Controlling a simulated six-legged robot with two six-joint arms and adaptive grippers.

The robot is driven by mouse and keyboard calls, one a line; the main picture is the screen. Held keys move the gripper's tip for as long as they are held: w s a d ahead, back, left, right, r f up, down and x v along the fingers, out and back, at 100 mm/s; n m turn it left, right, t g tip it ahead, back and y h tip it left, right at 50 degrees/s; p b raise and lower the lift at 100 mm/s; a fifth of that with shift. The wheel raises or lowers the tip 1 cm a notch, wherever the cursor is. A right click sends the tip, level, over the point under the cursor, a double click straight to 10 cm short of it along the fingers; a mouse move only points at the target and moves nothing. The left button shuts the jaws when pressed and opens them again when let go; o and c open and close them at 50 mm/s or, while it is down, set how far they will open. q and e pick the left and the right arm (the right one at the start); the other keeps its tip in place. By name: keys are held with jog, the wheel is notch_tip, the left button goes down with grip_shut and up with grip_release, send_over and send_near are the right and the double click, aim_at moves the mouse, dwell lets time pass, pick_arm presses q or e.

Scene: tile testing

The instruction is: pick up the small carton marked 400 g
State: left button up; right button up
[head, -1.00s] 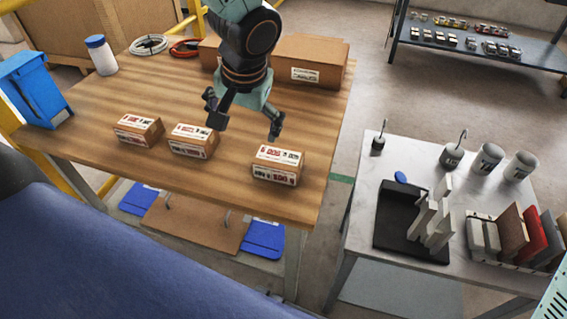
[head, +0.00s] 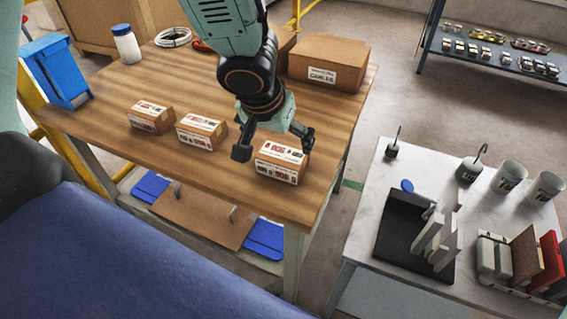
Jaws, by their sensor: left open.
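Three small brown cartons with white and red labels stand in a row on the wooden table (head: 110,85): a left carton (head: 151,117), a middle carton (head: 201,132) and a right carton (head: 281,162). The print is too small to tell surely which is marked 400 g. My left gripper (head: 275,146) is open and empty, pointing down over the far side of the right carton. One finger shows left of that carton and the other at its far right corner. I cannot tell whether they touch it. My right gripper is not in view.
Larger cardboard boxes (head: 328,63) stand behind my left arm. A white bottle (head: 127,44) and a blue bin (head: 58,70) are at the far left. A light side table (head: 368,225) with a black tray, weights and cups stands right, across a floor gap.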

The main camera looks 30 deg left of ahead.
aim_at(282, 153)
pick_arm(q)
jog(key=shift+w+d+f+b, duration=0.1)
jog(key=shift+f+b, duration=0.25)
jog(key=shift+f, duration=0.25)
jog(key=b+x, duration=0.3)
jog(key=x, duration=0.1)
jog(key=shift+f, duration=0.2)
jog(key=shift+r, duration=0.1)
